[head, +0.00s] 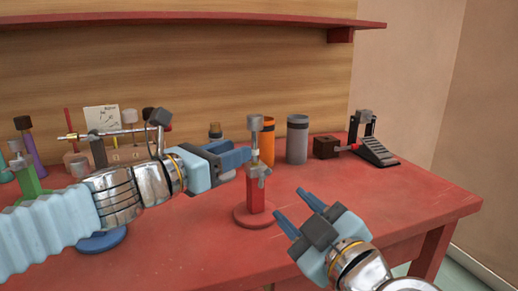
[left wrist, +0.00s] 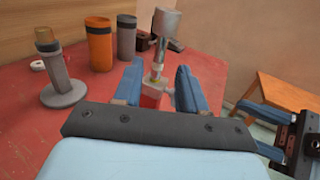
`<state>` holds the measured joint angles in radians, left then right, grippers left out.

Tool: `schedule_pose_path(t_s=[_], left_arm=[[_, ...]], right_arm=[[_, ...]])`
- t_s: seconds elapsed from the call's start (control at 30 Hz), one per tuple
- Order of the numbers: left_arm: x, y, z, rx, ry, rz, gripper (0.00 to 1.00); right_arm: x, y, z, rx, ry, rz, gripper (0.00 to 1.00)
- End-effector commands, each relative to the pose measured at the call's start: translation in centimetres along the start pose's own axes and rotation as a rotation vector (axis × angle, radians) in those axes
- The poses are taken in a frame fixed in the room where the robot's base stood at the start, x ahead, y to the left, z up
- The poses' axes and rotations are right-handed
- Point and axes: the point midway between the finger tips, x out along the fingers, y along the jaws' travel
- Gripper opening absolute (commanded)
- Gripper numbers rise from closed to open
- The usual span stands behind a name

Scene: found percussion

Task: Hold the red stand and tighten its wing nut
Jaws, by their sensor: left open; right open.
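The red stand (head: 256,196) stands upright on its round red base near the table's middle. A grey metal fitting (head: 258,170), with a small part sticking out to the right, sits at its top; I cannot clearly make out the wing nut's shape. A thin rod above carries a grey cylinder (head: 254,122). My left gripper (head: 240,158) is open, just left of the stand's upper part. In the left wrist view the stand (left wrist: 151,97) shows between the open fingers, partly hidden by the gripper body. My right gripper (head: 300,208) is open and empty, to the stand's front right.
An orange cylinder (head: 267,142) and a grey cylinder (head: 297,139) stand behind. A pedal (head: 376,150) and a brown block (head: 326,147) are at the back right. Several stands and a card crowd the left. The table's right front is clear.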

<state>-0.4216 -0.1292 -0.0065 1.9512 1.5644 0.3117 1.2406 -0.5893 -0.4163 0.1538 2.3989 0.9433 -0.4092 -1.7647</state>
Motion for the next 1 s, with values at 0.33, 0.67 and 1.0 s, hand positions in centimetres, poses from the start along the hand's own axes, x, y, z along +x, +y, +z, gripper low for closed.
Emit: schedule_pose_path(t_s=[0.33, 0.67, 1.0], left_arm=[[6.0, 0.0, 0.0, 0.000, 0.001, -0.001, 0.41], [6.9, 0.0, 0.0, 0.000, 0.000, 0.000, 0.41], [6.9, 0.0, 0.0, 0.000, 0.000, 0.000, 0.03]], right_arm=[[0.0, 0.0, 0.0, 0.002, -0.001, 0.001, 0.43], [0.0, 0.1, 0.0, 0.002, -0.001, 0.001, 0.43], [0.0, 0.1, 0.0, 0.002, -0.001, 0.001, 0.43]])
